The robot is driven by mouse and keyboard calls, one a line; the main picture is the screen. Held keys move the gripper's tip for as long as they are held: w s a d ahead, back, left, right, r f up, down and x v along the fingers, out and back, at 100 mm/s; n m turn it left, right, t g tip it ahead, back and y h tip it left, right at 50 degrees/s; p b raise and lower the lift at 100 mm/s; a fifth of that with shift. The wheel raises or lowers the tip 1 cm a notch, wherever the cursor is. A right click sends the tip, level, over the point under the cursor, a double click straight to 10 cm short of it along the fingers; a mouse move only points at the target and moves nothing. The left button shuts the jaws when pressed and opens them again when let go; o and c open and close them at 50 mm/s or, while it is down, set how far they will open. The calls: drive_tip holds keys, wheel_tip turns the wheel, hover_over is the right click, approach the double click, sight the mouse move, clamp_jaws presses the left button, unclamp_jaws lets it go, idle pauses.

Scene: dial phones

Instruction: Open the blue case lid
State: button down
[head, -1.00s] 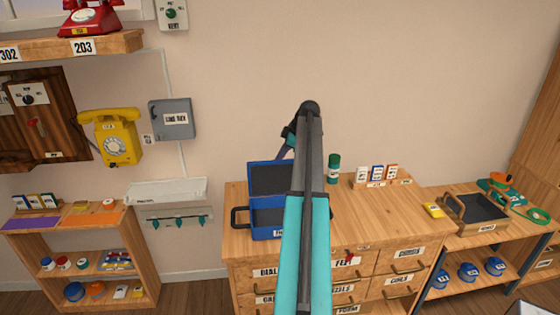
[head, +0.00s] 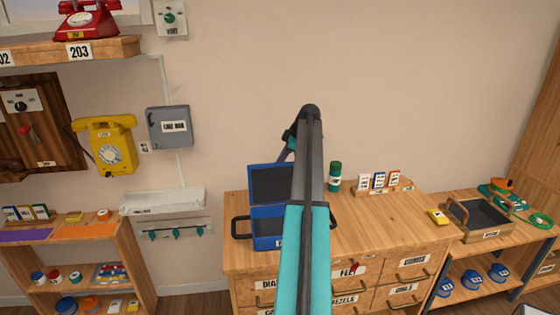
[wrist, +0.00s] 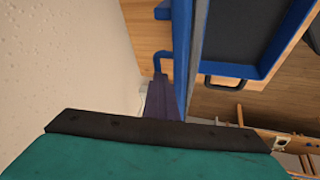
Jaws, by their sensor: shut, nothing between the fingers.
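The blue case (head: 266,240) sits on the wooden drawer cabinet, left of its middle. Its blue lid (head: 270,184) stands raised at the back, with the dark inner side facing me. The case's dark tray interior also shows in the wrist view (wrist: 245,35). My gripper (head: 287,152) is at the lid's upper right edge, partly hidden by my own arm. In the wrist view, the shut fingers (wrist: 160,98) are behind the lid, close beside its blue edge (wrist: 183,60); I cannot tell whether they touch. My arm covers the right side of the case.
A green jar (head: 335,176) and a small card rack (head: 378,190) stand right of the case. The wall is close behind. A dark tray (head: 478,220) stands on the right bench. The cabinet top right of my arm is mostly clear.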

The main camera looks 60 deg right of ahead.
drive_tip(key=shift+f, duration=0.1)
drive_tip(key=s+d+r+p, duration=0.1)
drive_tip(key=d+r+p, duration=0.2)
drive_tip(key=r, duration=0.6)
drive_tip(key=shift+s+d+r, duration=0.15)
drive_tip(key=shift+s+d, duration=0.15)
drive_tip(key=shift+d, duration=0.2)
drive_tip(key=shift+s, duration=0.1)
